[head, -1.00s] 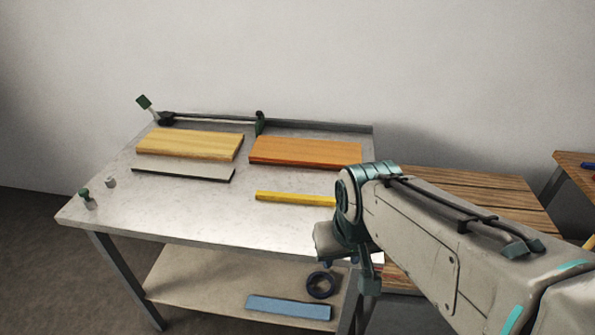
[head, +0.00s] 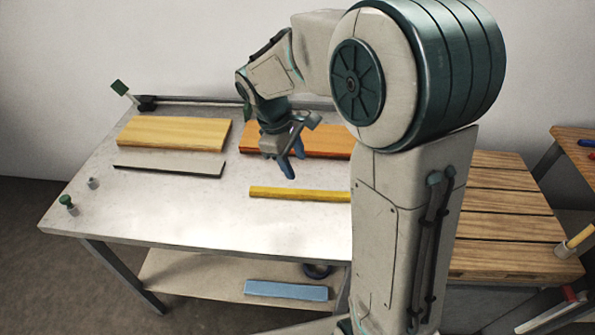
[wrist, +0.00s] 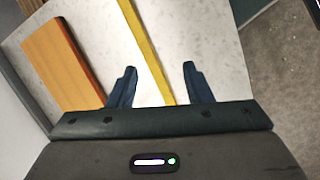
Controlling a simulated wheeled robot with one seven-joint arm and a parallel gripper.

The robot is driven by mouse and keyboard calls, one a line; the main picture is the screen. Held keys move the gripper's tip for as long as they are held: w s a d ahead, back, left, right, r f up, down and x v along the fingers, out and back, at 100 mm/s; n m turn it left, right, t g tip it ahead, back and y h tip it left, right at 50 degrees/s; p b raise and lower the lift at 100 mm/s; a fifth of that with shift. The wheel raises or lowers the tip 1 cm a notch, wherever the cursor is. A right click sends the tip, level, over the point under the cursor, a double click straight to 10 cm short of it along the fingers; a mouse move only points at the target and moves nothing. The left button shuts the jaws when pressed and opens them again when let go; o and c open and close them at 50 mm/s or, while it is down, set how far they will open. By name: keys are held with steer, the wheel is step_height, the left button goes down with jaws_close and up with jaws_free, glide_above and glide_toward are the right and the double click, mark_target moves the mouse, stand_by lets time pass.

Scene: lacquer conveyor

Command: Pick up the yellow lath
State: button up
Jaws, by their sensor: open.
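The yellow lath (head: 300,193) lies flat on the light metal worktable (head: 200,219), in front of the orange board. My arm hides its right end in the head view. My gripper (head: 291,165) is open and empty above the table, its blue fingers pointing down, just behind the lath in the picture. In the wrist view the yellow lath (wrist: 150,55) runs lengthwise between the two open fingers of my gripper (wrist: 157,86), apart from both.
An orange board (head: 330,139) lies behind the lath; it also shows in the wrist view (wrist: 62,63). A pale yellow board (head: 172,133) and a grey strip (head: 168,170) lie at the left. A blue piece (head: 286,290) lies on the lower shelf. A slatted wooden table (head: 505,215) stands at the right.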

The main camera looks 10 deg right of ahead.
steer(key=w+a+f+n+h+p, duration=0.1)
steer(key=w+n, duration=0.1)
steer(key=w, duration=0.1)
steer(key=w+a+f+n+p, duration=0.1)
steer(key=w+a+f+n, duration=0.1)
steer(key=w, duration=0.1)
glide_above(303, 192)
steer(key=w+a, duration=0.1)
steer(key=a, duration=0.2)
steer(key=shift+g, duration=0.4)
step_height(303, 192, down, 8)
steer(key=shift+w+r, duration=0.1)
steer(key=shift+d+p+x, duration=0.15)
steer(key=shift+p+x, duration=0.3)
steer(key=shift+x, duration=0.9)
steer(key=shift+d+p+x, duration=0.15)
steer(key=shift+p+x, duration=0.3)
steer(key=shift+x, duration=0.9)
steer(key=shift+r, duration=0.1)
jaws_close()
